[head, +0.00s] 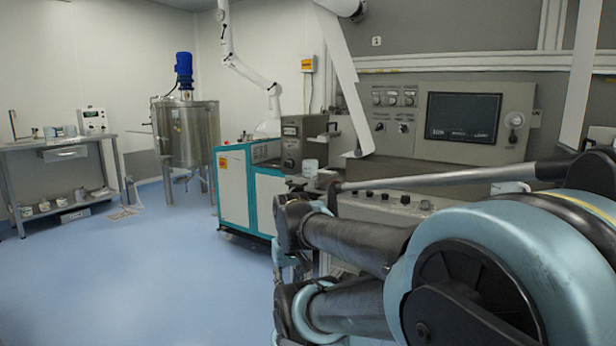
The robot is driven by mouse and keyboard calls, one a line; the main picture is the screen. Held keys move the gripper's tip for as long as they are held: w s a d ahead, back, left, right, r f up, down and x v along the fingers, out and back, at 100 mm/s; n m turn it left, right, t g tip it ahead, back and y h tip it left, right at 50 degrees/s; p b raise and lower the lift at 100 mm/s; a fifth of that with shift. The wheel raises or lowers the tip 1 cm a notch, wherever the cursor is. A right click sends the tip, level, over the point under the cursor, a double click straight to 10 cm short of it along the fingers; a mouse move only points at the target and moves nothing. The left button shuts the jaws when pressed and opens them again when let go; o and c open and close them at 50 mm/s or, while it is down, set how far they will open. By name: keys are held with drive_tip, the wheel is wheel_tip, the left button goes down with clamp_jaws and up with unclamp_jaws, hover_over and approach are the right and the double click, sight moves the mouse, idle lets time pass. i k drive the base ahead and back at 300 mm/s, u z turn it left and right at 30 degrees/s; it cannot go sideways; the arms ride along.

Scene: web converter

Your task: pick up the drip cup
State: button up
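I cannot pick out the drip cup with certainty. A small pale cup-like thing (309,167) sits by the front of the teal and white machine, and it is too small to identify surely. Several small white containers (44,205) stand on the lower shelf of the bench at the left. My arm's large blue-grey joint and dark links fill the lower right and hide part of the machinery behind. I cannot make out any gripper fingers in this view.
A steel bench (60,145) stands at the left. A steel tank (190,135) with a blue motor (184,68) is at the back. The teal and white machine (235,190) is mid-picture, with a control panel (450,120) to its right. The blue floor (130,270) at lower left is clear.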

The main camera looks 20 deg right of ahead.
sight(310, 167)
drive_tip(key=u, duration=1.05)
drive_tip(key=k, duration=1.9)
drive_tip(key=z, duration=0.95)
drive_tip(key=i, duration=1)
drive_tip(key=u, duration=0.05)
